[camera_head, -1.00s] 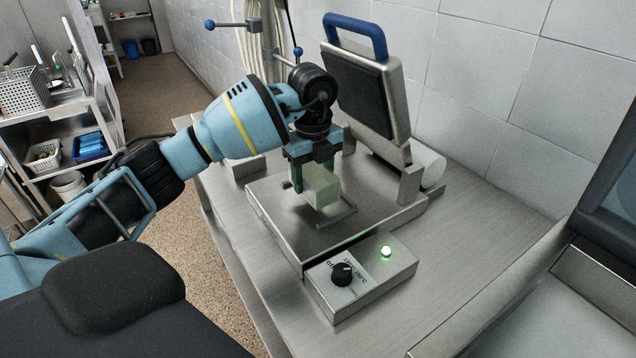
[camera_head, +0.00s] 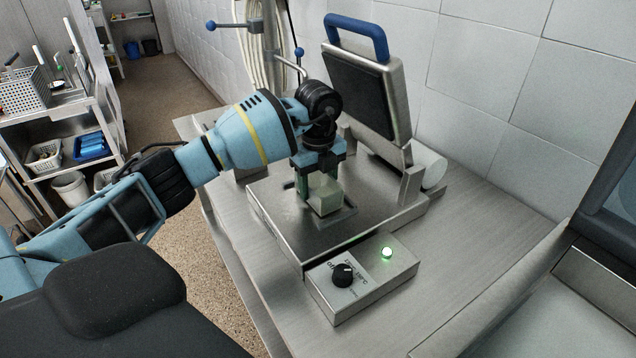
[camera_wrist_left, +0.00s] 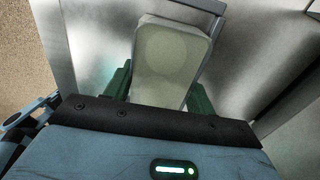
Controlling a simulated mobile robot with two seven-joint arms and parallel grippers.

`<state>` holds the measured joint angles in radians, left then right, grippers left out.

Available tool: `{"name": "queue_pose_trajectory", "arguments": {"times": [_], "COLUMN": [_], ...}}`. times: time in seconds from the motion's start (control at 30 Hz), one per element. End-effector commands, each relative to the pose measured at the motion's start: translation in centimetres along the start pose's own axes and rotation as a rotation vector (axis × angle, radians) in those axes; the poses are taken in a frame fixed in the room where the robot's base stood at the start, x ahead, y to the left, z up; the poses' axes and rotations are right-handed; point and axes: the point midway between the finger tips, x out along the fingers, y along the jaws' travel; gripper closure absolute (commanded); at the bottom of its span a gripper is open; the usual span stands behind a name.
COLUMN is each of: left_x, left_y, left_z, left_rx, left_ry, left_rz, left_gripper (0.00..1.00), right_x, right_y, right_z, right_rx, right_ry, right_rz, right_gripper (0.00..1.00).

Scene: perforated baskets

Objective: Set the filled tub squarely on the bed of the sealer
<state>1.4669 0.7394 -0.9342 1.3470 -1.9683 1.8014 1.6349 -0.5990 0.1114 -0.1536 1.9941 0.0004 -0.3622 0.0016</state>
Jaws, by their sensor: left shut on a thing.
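The pale, lidded-looking tub (camera_head: 326,198) is between the green fingers of my left gripper (camera_head: 318,184), over the middle of the sealer's flat metal bed (camera_head: 281,221). The left gripper is shut on the tub and points down. In the left wrist view the tub (camera_wrist_left: 172,62) fills the space between the fingers, and its top looks slightly turned against a metal bar beyond it. Whether its underside touches the bed cannot be told. The sealer's lid (camera_head: 367,88), with a blue handle, stands raised behind. My right gripper is not in view.
The sealer's control box (camera_head: 361,281) has a black knob and a lit green lamp. A white roll (camera_head: 432,172) lies behind the bed at right. The steel table (camera_head: 470,235) is clear to the right. Shelves with baskets (camera_head: 25,92) stand at far left.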

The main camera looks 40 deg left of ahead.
Motion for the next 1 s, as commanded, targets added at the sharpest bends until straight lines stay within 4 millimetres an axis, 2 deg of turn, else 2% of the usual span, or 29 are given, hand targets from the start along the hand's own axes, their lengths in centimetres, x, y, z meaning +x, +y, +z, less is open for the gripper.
{"name": "queue_pose_trajectory", "arguments": {"times": [0.2, 0.23, 0.37, 0.73, 0.87, 1.0], "left_x": [0.2, 0.3, 0.3, -0.1, -1.8, -4.5], "left_y": [0.0, 0.0, 0.0, 0.0, -0.1, -0.1], "left_z": [0.0, 0.0, 0.0, 0.0, 0.0, 0.0], "left_rx": [0.0, 0.0, 0.0, 0.0, -0.001, -0.001], "left_ry": [0.0, 0.0, 0.0, 0.0, 0.0, -0.001], "left_rz": [-0.002, -0.001, -0.001, -0.001, -0.004, -0.005], "left_gripper": [0.79, 0.41, 0.24, 0.23, 0.23, 0.23], "right_x": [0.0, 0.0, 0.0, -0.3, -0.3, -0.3], "right_y": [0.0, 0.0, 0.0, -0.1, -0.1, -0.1], "right_z": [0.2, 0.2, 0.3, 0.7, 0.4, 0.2], "right_rx": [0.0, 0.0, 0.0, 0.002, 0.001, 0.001], "right_ry": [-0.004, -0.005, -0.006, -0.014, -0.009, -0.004], "right_rz": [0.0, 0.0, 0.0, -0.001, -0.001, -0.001], "right_gripper": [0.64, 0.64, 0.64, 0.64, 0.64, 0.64]}}
